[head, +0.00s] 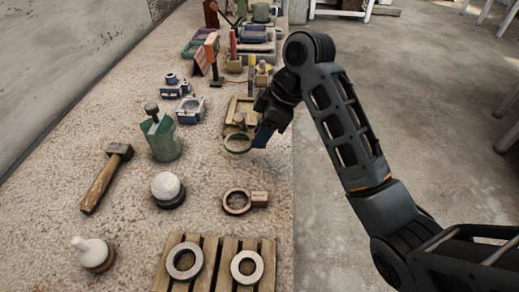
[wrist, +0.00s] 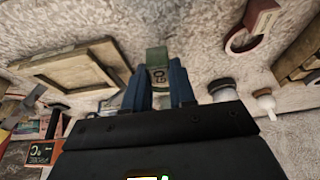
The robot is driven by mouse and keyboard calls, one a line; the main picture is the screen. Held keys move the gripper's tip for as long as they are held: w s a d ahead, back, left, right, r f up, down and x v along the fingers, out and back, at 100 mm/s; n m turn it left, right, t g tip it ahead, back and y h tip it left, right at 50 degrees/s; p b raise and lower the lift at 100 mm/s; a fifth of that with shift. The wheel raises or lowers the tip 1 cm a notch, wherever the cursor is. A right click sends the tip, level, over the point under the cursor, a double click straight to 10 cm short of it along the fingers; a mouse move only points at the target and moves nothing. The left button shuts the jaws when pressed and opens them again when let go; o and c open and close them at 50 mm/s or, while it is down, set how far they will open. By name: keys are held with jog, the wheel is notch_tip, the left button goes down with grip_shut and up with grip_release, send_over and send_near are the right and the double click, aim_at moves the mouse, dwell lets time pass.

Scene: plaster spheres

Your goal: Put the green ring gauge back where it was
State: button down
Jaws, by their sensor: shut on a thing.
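The green ring gauge (head: 238,144) is at the table's right side in the head view, its ring pointing left, away from my gripper (head: 261,136). My gripper is shut on its tab. I cannot tell whether the gauge touches the table. A reddish ring gauge (head: 236,202) with a tab lies nearer in the head view, also in the wrist view (wrist: 250,28).
A shallow wooden tray (wrist: 38,68) lies beside my gripper. A slatted wooden rack (head: 209,256) holds two grey rings. A green block (head: 162,141), white-topped knob (head: 167,188) and hammer (head: 106,180) stand or lie left. Bare table surrounds the reddish gauge.

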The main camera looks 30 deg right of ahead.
jog(key=shift+w+a+f, duration=0.1)
jog(key=shift+a+f, duration=0.2)
jog(key=shift+f, duration=1.85)
jog(key=shift+f, duration=0.15)
jog(key=c, duration=0.9)
grip_release()
jog(key=shift+c, duration=0.2)
jog(key=p+v, duration=0.4)
jog(key=v, duration=0.8)
jog(key=shift+p, duration=0.35)
